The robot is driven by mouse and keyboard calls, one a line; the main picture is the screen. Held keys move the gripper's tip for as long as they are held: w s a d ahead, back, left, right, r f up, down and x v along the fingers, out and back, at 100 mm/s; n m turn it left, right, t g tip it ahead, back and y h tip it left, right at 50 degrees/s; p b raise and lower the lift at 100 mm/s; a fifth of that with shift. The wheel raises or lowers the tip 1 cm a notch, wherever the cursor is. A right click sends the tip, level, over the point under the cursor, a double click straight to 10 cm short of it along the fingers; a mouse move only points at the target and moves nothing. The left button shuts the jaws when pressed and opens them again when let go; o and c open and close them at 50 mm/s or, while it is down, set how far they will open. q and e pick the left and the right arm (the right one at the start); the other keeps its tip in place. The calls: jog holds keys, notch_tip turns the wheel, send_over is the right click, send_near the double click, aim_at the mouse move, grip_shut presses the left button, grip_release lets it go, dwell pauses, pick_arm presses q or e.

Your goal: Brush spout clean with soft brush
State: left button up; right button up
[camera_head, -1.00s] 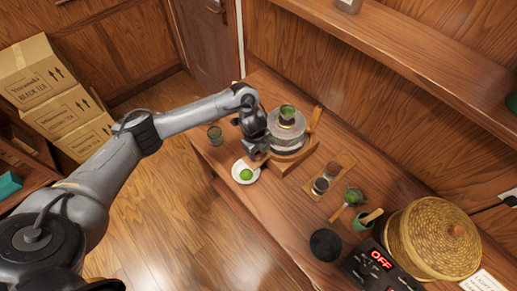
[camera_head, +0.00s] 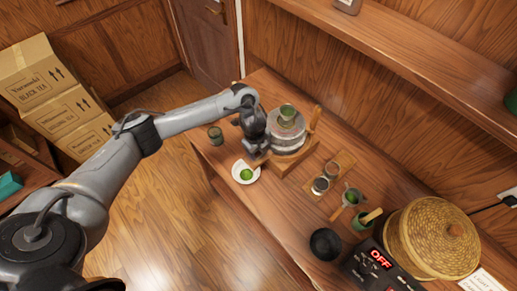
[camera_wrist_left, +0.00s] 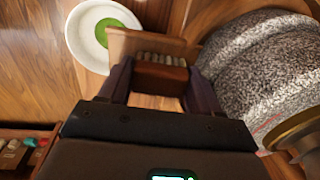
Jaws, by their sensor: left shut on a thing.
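The stone mill (camera_head: 288,130) stands on its wooden base (camera_head: 291,165), with a green-filled cup (camera_head: 287,112) on top. The wooden spout (camera_head: 260,161) reaches from the base toward a white saucer (camera_head: 238,178) holding green powder (camera_head: 246,174). In the left wrist view, the mill (camera_wrist_left: 265,70) is at right and the saucer (camera_wrist_left: 75,40) at upper left. My left gripper (camera_wrist_left: 160,85) is shut on the brush (camera_wrist_left: 162,76), a brown block with pale bristles. The bristles are at the spout (camera_wrist_left: 150,43); contact is unclear. My right gripper is out of view.
A dark glass (camera_head: 215,136) stands left of the mill. A woven basket (camera_head: 432,240) and a control box (camera_head: 375,265) fill the right end.

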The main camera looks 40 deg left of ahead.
aim_at(250, 162)
pick_arm(q)
jog(key=shift+s+f, duration=0.1)
jog(key=shift+f, duration=0.05)
jog(key=shift+s+a+p, duration=0.1)
jog(key=shift+s+p, duration=0.35)
jog(key=shift+p, duration=0.1)
jog(key=shift+s+a+p, duration=0.2)
jog(key=shift+s+p, duration=1)
jog(key=shift+s, duration=0.7)
jog(key=shift+w+d+b, duration=0.2)
jog(key=shift+w+b, duration=0.45)
jog(key=shift+w, duration=1.2)
jog(key=shift+w+d, duration=0.1)
jog(key=shift+w, duration=0.45)
jog(key=shift+s, duration=0.2)
jog(key=shift+s+a+p, duration=0.15)
jog(key=shift+s+p, duration=0.5)
jog(key=shift+s, duration=0.15)
jog(key=shift+s+a+p, duration=0.1)
jog(key=shift+s+p, duration=0.5)
jog(key=shift+s, duration=0.2)
jog(key=shift+s+f, duration=0.2)
jog(key=shift+s, duration=0.35)
